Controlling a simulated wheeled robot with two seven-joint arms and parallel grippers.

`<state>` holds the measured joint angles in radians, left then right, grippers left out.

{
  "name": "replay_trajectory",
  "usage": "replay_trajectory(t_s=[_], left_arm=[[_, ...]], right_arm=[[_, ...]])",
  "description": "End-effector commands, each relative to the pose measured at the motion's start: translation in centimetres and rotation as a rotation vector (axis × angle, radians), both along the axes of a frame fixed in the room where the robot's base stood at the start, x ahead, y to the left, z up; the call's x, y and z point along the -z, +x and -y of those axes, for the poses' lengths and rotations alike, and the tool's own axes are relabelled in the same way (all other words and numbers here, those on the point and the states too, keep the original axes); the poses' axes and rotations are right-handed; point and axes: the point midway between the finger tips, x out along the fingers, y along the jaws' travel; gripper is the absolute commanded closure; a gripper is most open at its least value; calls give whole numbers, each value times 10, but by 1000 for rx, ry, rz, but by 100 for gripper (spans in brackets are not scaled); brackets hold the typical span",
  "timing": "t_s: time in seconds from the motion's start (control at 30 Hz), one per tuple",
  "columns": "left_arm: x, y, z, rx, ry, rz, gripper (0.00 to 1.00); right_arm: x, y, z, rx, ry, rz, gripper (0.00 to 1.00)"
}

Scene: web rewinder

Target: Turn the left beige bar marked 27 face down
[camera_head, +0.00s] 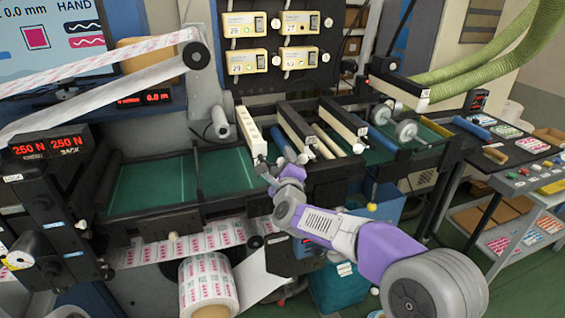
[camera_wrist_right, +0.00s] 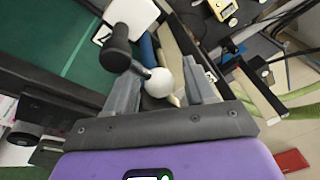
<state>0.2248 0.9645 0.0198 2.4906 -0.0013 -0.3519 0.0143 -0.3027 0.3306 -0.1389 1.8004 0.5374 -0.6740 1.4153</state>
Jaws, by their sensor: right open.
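The left beige bar (camera_head: 250,132) lies lengthwise over the green-bedded frame, its front end close to my right gripper. I cannot read its number clearly. My right gripper (camera_head: 270,170) is in front of that end, with my purple arm reaching in from the lower right. In the right wrist view, the gripper (camera_wrist_right: 163,90) is open, with a white ball knob (camera_wrist_right: 158,82) on a dark lever (camera_wrist_right: 117,48) showing between its fingers. Whether the fingers touch the knob I cannot tell. A white end piece with a label (camera_wrist_right: 130,15) shows beyond. My left gripper is not in view.
Black bars and a second beige bar (camera_head: 340,130) lie to the right, beside a blue roller (camera_head: 382,139). A printed roll (camera_head: 208,287) hangs below the frame. The green bed (camera_head: 150,185) on the left is clear. A side table (camera_head: 510,150) stands at right.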

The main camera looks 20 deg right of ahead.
Motion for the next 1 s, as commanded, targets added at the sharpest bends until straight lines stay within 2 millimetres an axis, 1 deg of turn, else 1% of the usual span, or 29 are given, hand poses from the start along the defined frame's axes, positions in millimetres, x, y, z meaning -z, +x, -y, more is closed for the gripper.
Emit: replay_trajectory(t_s=[0.1, 0.43, 0.47, 1.0], left_arm=[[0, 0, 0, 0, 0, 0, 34], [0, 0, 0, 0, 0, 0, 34], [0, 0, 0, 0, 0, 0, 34], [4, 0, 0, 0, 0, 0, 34]], right_arm=[[0, 0, 0, 0, 0, 0, 45], [0, 0, 0, 0, -1, 0, 96], [0, 0, 0, 0, 0, 0, 98], [-5, 0, 0, 0, -52, 8, 99]])
